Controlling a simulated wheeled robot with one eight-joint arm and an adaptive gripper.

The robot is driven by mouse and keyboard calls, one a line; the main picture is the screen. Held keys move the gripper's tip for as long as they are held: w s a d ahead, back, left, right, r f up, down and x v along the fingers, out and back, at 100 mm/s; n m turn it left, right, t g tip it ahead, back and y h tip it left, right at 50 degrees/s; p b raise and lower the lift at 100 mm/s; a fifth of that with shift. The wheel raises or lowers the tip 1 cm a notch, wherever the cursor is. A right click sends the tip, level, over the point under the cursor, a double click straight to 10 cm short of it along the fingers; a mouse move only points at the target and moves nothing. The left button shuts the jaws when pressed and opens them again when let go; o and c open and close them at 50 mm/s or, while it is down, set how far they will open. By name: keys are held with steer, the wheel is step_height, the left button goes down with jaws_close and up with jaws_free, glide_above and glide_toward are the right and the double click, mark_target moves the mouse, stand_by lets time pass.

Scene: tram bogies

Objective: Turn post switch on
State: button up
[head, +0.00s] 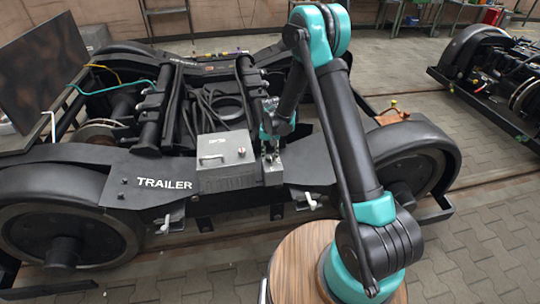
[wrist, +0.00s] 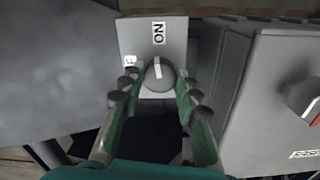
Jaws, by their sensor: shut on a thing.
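In the wrist view a small grey switch box (wrist: 176,30) has a round dark grey knob (wrist: 158,80) with a white pointer mark. An "ON" label (wrist: 158,33) sits above the knob, and a partly hidden label (wrist: 130,61) ending in "F" sits to its upper left. The white mark points roughly up, towards "ON". My gripper (wrist: 157,88) has its two green fingers on either side of the knob and is shut on it. In the head view my gripper (head: 271,138) is over the small grey box (head: 272,173) at the bogie's side; the knob is hidden there.
In the wrist view a grey box (wrist: 270,90) with a red-and-white-marked knob is close on the right. The bogie frame marked "TRAILER" (head: 125,185) lies below.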

mark_target(270, 156)
steer(key=shift+m, duration=0.8)
steer(key=o, duration=1.2)
steer(key=shift+c, duration=0.2)
steer(key=shift+r, duration=0.15)
step_height(270, 156, up, 12)
